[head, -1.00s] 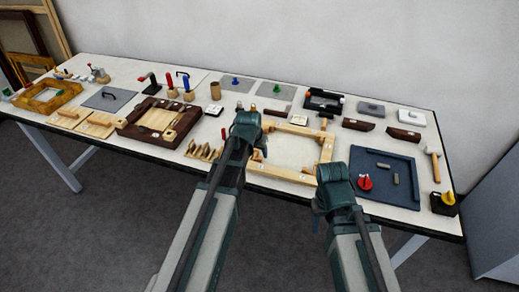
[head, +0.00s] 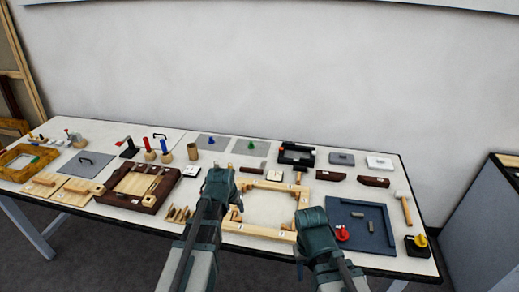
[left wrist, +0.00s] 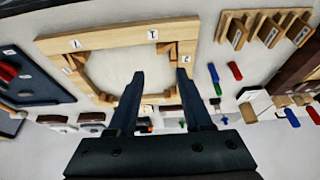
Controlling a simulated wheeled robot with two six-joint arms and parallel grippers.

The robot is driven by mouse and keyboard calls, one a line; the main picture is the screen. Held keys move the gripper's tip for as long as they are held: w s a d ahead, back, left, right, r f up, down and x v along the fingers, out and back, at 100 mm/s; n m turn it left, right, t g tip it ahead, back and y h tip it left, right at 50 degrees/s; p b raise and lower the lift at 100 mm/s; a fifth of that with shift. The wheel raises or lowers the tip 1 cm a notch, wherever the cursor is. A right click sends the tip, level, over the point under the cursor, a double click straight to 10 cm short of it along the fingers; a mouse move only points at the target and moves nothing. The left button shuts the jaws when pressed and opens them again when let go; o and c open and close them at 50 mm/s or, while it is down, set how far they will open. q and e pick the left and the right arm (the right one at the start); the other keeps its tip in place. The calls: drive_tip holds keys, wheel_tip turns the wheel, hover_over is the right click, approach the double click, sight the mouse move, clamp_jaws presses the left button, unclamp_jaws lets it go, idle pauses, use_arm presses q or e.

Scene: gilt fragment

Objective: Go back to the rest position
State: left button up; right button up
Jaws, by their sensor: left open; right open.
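My left gripper (head: 220,180) is at the left side of the light wooden frame (head: 262,234) in the head view. In the left wrist view its two fingers (left wrist: 160,90) stand apart with nothing between them. My right gripper (head: 312,218) is near the frame's right front corner in the head view, beside the dark blue tray (head: 375,244). Its fingers are hidden behind its own body, and no held thing shows.
A dark wooden tray (head: 150,207) lies left of my left gripper. A red knob (head: 342,234) is close to my right gripper. A mallet (head: 404,205) and a black box with a yellow knob (head: 417,246) stand at the right end. The wall is behind the table.

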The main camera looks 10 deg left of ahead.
use_arm(q)
drive_tip(key=s+d+f+m+g, duration=0.1)
drive_tip(key=s+d+g, duration=0.1)
drive_tip(key=s+d, duration=0.5)
drive_tip(key=s+d+f+m+g+y+b, duration=0.1)
drive_tip(key=s+d+f+m+g, duration=0.1)
drive_tip(key=s+d, duration=0.5)
drive_tip(key=s, duration=0.5)
drive_tip(key=shift+d+g+y, duration=0.3)
drive_tip(key=shift+g, duration=0.1)
use_arm(e)
drive_tip(key=shift+f, duration=0.7)
